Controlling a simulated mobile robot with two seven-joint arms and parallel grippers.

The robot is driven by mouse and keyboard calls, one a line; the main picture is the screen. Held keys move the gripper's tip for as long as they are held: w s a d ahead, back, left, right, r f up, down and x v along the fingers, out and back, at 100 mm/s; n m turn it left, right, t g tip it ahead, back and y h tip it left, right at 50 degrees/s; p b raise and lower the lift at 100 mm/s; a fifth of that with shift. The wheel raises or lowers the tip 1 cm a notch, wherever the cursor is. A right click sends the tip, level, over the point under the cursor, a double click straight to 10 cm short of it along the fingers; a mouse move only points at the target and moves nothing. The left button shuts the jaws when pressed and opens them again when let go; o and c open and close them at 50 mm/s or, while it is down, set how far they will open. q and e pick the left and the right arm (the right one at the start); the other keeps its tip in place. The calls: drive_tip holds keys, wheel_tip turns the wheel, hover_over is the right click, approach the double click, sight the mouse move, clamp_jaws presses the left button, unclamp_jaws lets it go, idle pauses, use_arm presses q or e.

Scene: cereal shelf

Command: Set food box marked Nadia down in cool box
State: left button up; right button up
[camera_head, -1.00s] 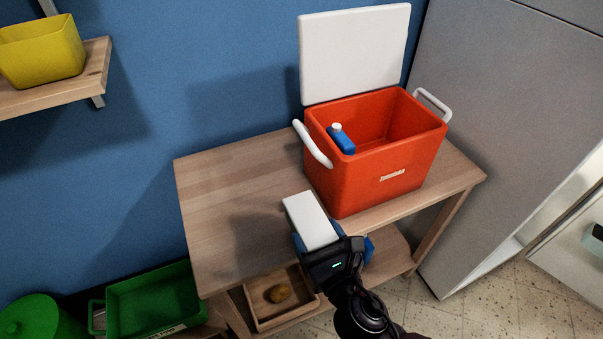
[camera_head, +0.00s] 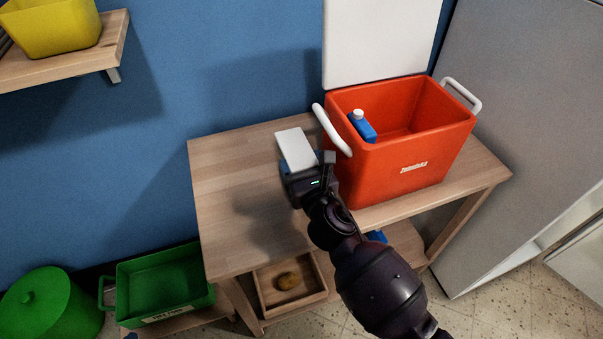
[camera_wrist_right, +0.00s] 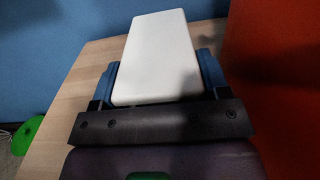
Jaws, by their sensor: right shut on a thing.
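The food box (camera_head: 296,148) shows a white lid and some blue at its sides; any name on it is not visible. My right gripper (camera_head: 303,170) is shut on it, over the table just left of the cool box. The right wrist view shows the white top of the food box (camera_wrist_right: 156,55) between my two fingers (camera_wrist_right: 158,82). The cool box (camera_head: 412,165) is orange-red with white handles and stands on the table. Its white lid (camera_head: 380,40) is open at the back. A blue bottle (camera_head: 362,127) with a white cap is inside at the left. My left gripper is not in view.
The wooden table (camera_head: 235,185) is bare left of the cool box. A wooden tray (camera_head: 265,296) with a brown item is below. Green containers (camera_head: 165,280) are at lower left, a yellow bin (camera_head: 50,32) on a wall shelf. A grey cabinet (camera_head: 530,130) stands right.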

wheel_tip(320, 180, down, 4)
drive_tip(key=shift+r+b, duration=0.1)
drive_tip(key=shift+b, duration=0.8)
drive_tip(key=shift+r, duration=0.2)
drive_tip(key=shift+f, duration=0.15)
drive_tip(key=o, duration=1)
drive_tip(key=shift+o, duration=0.6)
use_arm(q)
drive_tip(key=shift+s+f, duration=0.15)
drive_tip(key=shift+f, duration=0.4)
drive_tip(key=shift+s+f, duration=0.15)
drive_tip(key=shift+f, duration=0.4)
